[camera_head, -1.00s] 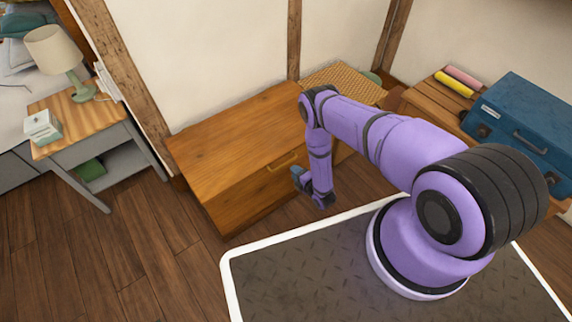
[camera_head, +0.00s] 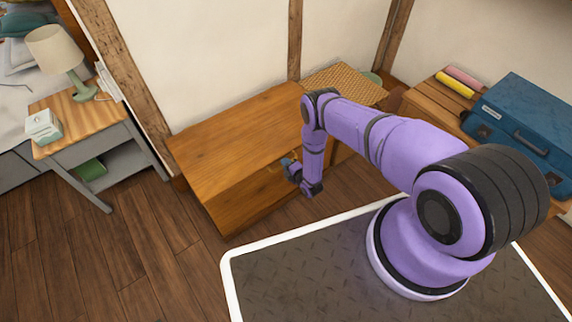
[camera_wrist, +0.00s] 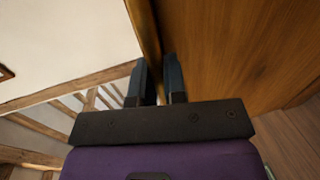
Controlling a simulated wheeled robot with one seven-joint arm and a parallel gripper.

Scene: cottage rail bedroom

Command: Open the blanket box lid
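The blanket box is a long brown wooden chest (camera_head: 235,135) against the wall in the head view. Its lid lies flat and shut. My gripper is at the front of the box, close to the handle and the lid's front edge. In the wrist view its two dark fingers (camera_wrist: 159,78) stand apart, with a wooden edge between and beyond them. The box's wood panel (camera_wrist: 235,50) fills the right side. I cannot tell whether the fingers touch it.
A grey bedside table with a lamp (camera_head: 57,50) and a small box (camera_head: 43,127) stands left of the chest. A woven-topped piece (camera_head: 345,82) is right of it. A blue case (camera_head: 525,125) lies on a wooden bench at right. The floor before the chest is clear.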

